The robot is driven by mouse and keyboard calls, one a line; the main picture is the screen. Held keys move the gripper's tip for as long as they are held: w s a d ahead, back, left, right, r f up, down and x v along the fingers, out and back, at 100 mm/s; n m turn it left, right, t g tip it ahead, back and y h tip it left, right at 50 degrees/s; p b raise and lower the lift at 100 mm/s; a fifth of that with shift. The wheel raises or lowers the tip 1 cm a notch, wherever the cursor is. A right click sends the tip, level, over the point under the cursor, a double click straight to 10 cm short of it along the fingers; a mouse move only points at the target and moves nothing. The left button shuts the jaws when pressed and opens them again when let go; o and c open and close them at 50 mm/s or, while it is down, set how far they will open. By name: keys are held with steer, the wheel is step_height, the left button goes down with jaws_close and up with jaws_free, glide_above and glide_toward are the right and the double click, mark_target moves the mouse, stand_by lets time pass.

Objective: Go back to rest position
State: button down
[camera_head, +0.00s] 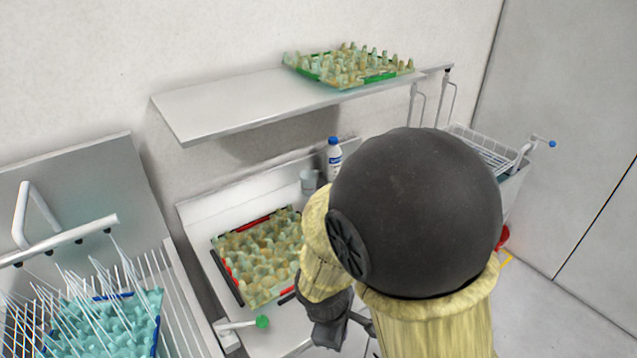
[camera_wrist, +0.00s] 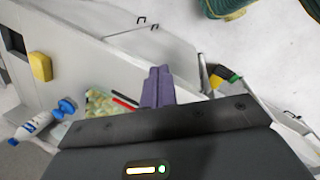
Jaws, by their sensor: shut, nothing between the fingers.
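My gripper shows in the wrist view as two purple-grey fingers (camera_wrist: 157,86) pressed together with nothing between them. In the head view, my arm in its yellow cover and a large dark joint fill the right of centre, and a dark grey part of its end shows low beside the counter; the fingertips cannot be made out there.
A shelf (camera_head: 225,108) holds another egg tray (camera_head: 378,77) with green edges. A blue-capped bottle (camera_head: 334,160) and a grey cup (camera_head: 309,181) stand at the counter's back. A wire basket (camera_head: 175,310) with a teal tray (camera_head: 157,315) is at lower left. Floor is open at right.

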steer(key=d+r+m+t+y, duration=0.1)
steer(key=d+r+m, duration=0.4)
steer(key=d+m, duration=0.6)
steer(key=m+y, duration=0.1)
steer(key=m, duration=0.2)
steer(key=shift+w+r, duration=0.25)
steer(key=shift+r, duration=0.15)
